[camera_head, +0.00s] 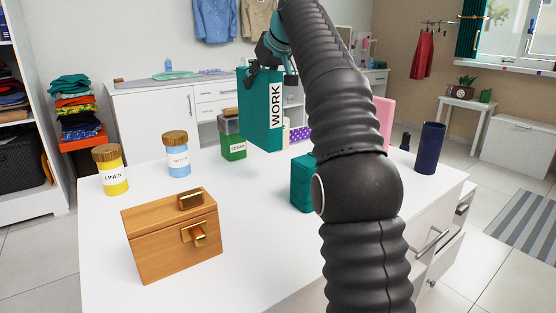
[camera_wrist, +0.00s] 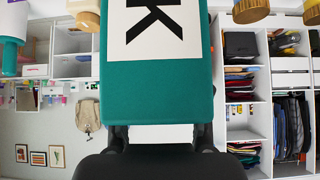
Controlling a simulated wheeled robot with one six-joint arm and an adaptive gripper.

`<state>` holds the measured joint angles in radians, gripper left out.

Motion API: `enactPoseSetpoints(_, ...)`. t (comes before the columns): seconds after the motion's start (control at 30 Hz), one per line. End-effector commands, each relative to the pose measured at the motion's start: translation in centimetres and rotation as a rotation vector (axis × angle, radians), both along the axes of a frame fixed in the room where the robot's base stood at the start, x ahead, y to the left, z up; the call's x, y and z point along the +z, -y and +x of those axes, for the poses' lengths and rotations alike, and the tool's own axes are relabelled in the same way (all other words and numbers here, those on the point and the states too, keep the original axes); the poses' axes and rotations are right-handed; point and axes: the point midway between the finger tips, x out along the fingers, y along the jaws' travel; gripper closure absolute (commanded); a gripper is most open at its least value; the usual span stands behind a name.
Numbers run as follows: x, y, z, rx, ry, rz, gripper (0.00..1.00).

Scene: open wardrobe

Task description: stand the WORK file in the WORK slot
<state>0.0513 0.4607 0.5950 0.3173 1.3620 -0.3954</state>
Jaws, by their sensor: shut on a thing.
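The WORK file (camera_head: 257,112) is a teal upright box file with a white label reading WORK. My gripper (camera_head: 270,74) is shut on its top edge and holds it above the white table, behind the wooden chest. In the wrist view the file (camera_wrist: 160,88) fills the middle, with the letter K showing, between the dark fingers of my gripper (camera_wrist: 160,136). No slot labelled WORK can be made out; my arm covers part of the table. A teal object (camera_head: 302,184) stands partly hidden behind my arm, and a pink panel (camera_head: 385,122) shows to its right.
A wooden chest (camera_head: 172,240) stands at the table's front left. A yellow LINEN jar (camera_head: 112,176), a blue jar (camera_head: 179,160) and a green CEDAR jar (camera_head: 233,143) stand behind it. A purple dotted item (camera_head: 299,134) is near the file. A dark blue cylinder (camera_head: 429,148) stands at right.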

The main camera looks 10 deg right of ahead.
Motion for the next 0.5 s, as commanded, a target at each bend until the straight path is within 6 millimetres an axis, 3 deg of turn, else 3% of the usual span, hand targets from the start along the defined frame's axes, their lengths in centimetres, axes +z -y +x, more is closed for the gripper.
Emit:
enactPoseSetpoints(0.27, -2.4, 0.0, -0.1, -0.001, 0.0, 0.001, 1.0)
enactPoseSetpoints(0.3, -3.7, 0.0, -0.1, -0.001, -0.001, 0.001, 1.0)
enactPoseSetpoints(0.4, -5.0, 0.1, -0.1, -0.002, 0.0, 0.001, 1.0)
enactPoseSetpoints(0.5, -5.5, 0.2, 0.0, -0.003, 0.002, 0.001, 1.0)
